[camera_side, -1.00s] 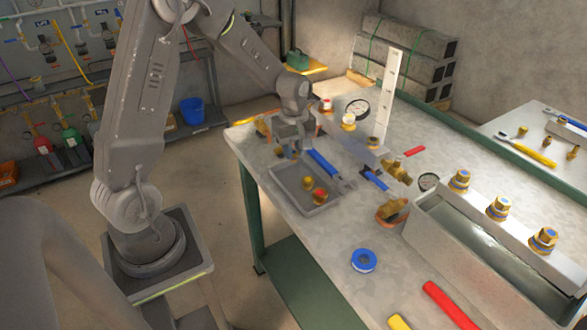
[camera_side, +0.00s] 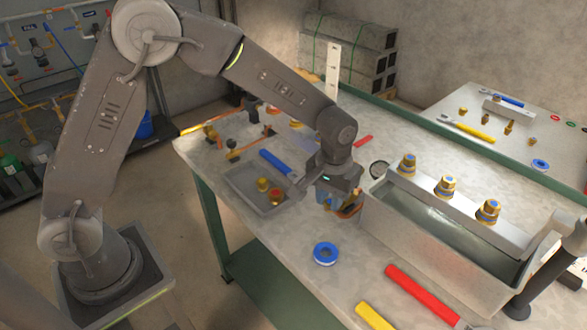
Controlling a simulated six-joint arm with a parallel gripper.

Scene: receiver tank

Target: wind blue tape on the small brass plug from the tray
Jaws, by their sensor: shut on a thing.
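The blue tape roll (camera_side: 316,255) lies flat on the bench, in front of my gripper. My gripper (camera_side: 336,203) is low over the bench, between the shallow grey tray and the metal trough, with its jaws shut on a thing. The jaws hide the thing, so I cannot tell what it is. The grey tray (camera_side: 243,194) is left of my gripper. In it stand a small brass fitting (camera_side: 262,184) and a second one with a red part (camera_side: 276,197).
A blue-handled tool (camera_side: 277,162) lies by the tray. The long trough (camera_side: 420,228) on the right has several brass fittings along its rim. A red bar (camera_side: 422,296) and a yellow bar (camera_side: 374,316) lie at the front. Bench around the tape roll is clear.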

